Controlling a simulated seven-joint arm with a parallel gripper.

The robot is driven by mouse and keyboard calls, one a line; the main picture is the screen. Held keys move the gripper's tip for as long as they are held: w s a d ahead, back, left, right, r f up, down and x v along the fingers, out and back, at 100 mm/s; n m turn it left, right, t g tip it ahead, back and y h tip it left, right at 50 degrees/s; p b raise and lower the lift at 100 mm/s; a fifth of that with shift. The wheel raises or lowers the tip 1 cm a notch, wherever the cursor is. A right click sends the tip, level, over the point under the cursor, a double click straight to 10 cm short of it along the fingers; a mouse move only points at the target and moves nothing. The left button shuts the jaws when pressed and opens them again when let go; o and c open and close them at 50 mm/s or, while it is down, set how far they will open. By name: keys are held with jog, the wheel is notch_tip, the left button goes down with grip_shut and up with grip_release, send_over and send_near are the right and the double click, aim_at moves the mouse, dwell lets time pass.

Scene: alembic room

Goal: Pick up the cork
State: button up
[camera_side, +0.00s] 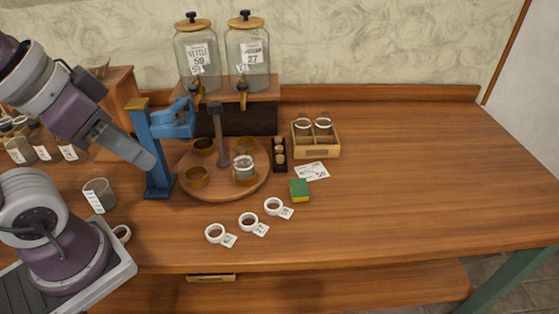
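A narrow dark rack (279,167) stands right of the round wooden turntable (225,190). It holds a short column of small pale brown round pieces that look like corks (279,149); they are too small to tell apart well. My gripper (148,160) is at the left, in front of or beside the blue press (157,180), well left of the rack. Its fingers show as one narrow grey shape, so I cannot tell whether they are open or shut. Nothing shows in them.
The turntable carries brass cups and a glass jar (243,172). Two large dispensers (197,55) stand behind. A wooden box (315,146) with jars, a green-yellow sponge (299,190) and white tagged rings (249,222) lie near the rack. The table's right half (430,170) is clear.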

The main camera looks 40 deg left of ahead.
jog(key=m+g, duration=0.5)
jog(key=m, duration=0.7)
send_over(280, 157)
jog(key=s, duration=0.2)
notch_tip(280, 157, down, 16)
jog(key=shift+m+g, duration=0.3)
jog(key=shift+m, duration=0.5)
jog(key=f, duration=0.3)
jog(key=w+f, duration=0.1)
jog(key=f, duration=0.3)
jog(key=w+f, duration=0.1)
jog(key=f, duration=0.2)
jog(key=shift+f, duration=0.2)
grip_shut()
